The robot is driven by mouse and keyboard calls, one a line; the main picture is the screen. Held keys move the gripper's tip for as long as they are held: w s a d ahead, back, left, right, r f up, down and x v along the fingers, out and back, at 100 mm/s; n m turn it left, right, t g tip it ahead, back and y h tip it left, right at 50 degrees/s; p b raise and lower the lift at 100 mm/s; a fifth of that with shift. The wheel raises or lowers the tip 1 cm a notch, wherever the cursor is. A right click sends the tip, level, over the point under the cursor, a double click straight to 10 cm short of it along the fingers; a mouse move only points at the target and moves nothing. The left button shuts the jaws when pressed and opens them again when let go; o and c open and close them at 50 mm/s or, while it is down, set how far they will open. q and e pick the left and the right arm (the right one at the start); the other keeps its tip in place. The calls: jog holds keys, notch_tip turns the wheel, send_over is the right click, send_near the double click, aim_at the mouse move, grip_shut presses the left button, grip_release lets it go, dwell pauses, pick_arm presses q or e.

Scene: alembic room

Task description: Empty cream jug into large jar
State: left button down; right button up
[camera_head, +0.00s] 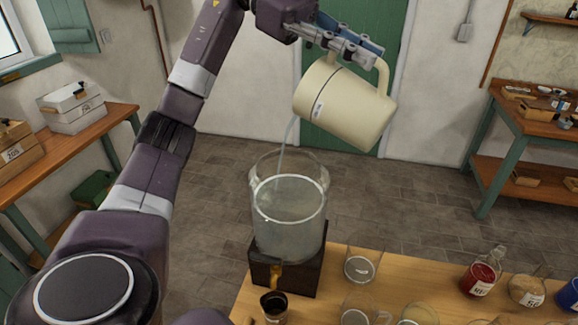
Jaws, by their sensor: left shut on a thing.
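The cream jug (346,104) is in the air above the table, tilted with its mouth down to the left. My left gripper (340,45) is shut on the jug near its top side and handle. A thin pale stream runs from the jug's lip down into the large jar (290,225). The jar is clear glass, stands upright on a dark wooden stand (302,274), and holds cloudy pale liquid to below its rim. The jug's inside is hidden. My right gripper does not show.
The wooden table (406,268) also bears an empty-looking glass (362,264), a small dark cup (273,305), a red-filled flask (480,277) and a beige-filled jar (525,288). A side bench (85,147) stands left, another (520,125) right. Open floor lies behind the table.

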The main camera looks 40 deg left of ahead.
pick_arm(q)
jog(key=shift+s+a+r+h+b, duration=0.1)
jog(key=shift+a+r+h+b, duration=0.25)
jog(key=shift+a+h+b, duration=0.35)
jog(key=shift+a+r, duration=0.3)
jog(key=shift+a, duration=0.1)
jog(key=shift+s+a+h+b, duration=0.1)
jog(key=shift+a+h+b, duration=0.3)
jog(key=shift+b, duration=0.1)
jog(key=shift+s+a+r+h+b, duration=0.1)
jog(key=shift+a+r+h+b, duration=0.3)
jog(key=shift+a, duration=0.2)
jog(key=shift+d, duration=0.1)
